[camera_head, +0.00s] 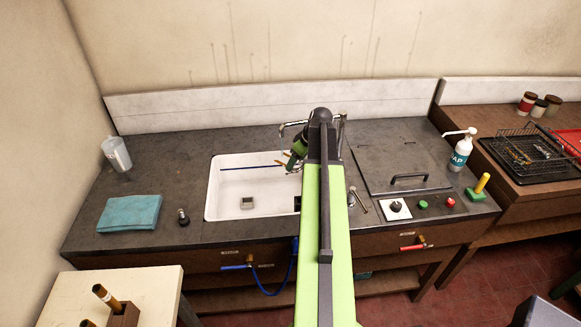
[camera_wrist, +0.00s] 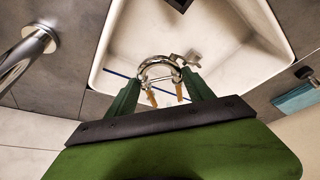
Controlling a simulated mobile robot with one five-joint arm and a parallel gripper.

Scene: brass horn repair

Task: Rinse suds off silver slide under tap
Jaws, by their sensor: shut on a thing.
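My gripper (camera_wrist: 161,80) is shut on the U-shaped silver slide (camera_wrist: 158,60) in the wrist view, with one green finger on each side. The slide has brass-coloured ends pointing back toward my wrist. In the head view my gripper (camera_head: 296,160) is over the right part of the white sink (camera_head: 213,190), and my arm hides much of it. The chrome tap (camera_head: 291,124) stands behind the sink there. In the wrist view the tap (camera_wrist: 30,52) is at the left, apart from the slide. I see no water stream, and I cannot tell whether suds are on the slide.
A small grey block (camera_head: 247,203) sits in the sink, with a blue line (camera_head: 245,168) along its back. A teal cloth (camera_head: 130,213), a clear jug (camera_head: 116,153) and a small dark stopper (camera_head: 183,217) are left. A soap bottle (camera_head: 463,153) and a handled lid (camera_head: 400,172) are right.

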